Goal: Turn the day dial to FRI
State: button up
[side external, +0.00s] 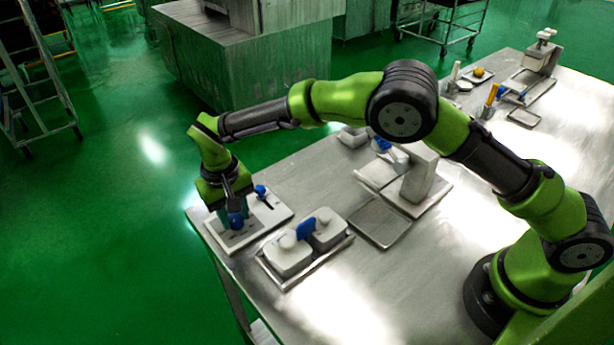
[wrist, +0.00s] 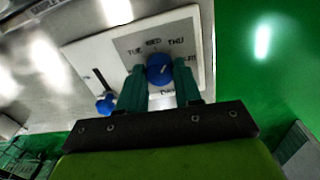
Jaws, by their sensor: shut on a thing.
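The day dial is a blue knob (wrist: 159,69) on a grey label plate (wrist: 134,42) with the words TUE, WED and THU, and partly hidden letters ending in RI at the right. My gripper (wrist: 160,80) has its teal fingers shut on the knob, one at each side. The dial's pointer direction cannot be told. In the side external view my gripper (side external: 233,220) points down at the white panel (side external: 262,232) at the table's far left corner, and the knob (side external: 236,219) shows between the fingers.
A second blue knob (side external: 261,190) sits beside a dark slot on the same panel. A tray with white lidded containers (side external: 289,257) and a blue piece (side external: 306,229) stands close to the right. A grey stand (side external: 420,174) is farther right. Bare table lies in front.

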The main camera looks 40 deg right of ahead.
aim_at(231, 217)
jog(key=m, duration=0.5)
jog(key=shift+m, duration=0.3)
jog(key=shift+m+g, duration=0.3)
jog(key=shift+m, duration=2)
jog(key=o, duration=1)
jog(key=shift+o, duration=0.2)
notch_tip(231, 217, up, 17)
jog(key=shift+w+a, duration=0.2)
jog(key=shift+w, duration=0.15)
